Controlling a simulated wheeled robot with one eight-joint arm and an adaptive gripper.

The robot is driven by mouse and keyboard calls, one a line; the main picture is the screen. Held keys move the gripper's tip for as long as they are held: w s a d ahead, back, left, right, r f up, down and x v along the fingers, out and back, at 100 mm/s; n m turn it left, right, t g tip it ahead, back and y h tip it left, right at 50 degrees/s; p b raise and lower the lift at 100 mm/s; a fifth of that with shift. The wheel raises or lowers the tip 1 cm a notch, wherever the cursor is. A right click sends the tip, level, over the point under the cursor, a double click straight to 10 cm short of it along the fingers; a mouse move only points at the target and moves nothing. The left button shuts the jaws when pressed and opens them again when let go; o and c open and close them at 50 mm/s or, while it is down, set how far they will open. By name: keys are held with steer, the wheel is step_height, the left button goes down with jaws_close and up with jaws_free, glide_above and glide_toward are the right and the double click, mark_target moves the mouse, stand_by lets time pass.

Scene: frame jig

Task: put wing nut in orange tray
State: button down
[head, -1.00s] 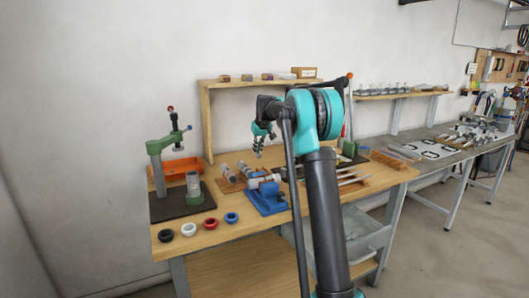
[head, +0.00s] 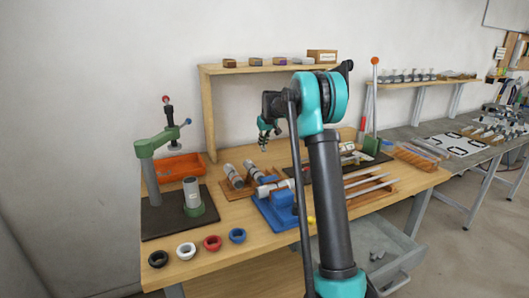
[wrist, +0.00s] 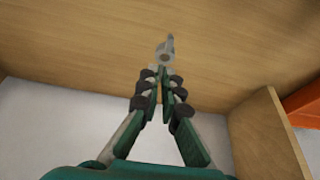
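The wing nut (wrist: 166,50) is a small grey metal piece at the tips of my gripper (wrist: 160,74) in the wrist view. The fingers converge and appear closed on it, with a wing pointing past the tips. In the head view my gripper (head: 264,142) hangs above the back of the bench, near the wall; the nut is too small to make out there. The orange tray (head: 180,168) lies at the back left of the bench, behind the green press and left of my gripper. Its edge shows at the right in the wrist view (wrist: 306,104).
A wooden shelf's upright panel (head: 208,115) stands between my gripper and the tray; it also shows in the wrist view (wrist: 262,135). The green press (head: 147,170) stands before the tray. A blue fixture (head: 280,208) and grey cylinders on a wooden block (head: 236,190) sit in front of my gripper.

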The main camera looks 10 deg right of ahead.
mark_target(263, 149)
steer(key=shift+f, duration=2.15)
steer(key=shift+f, duration=0.1)
steer(key=c, duration=1.7)
jaws_free()
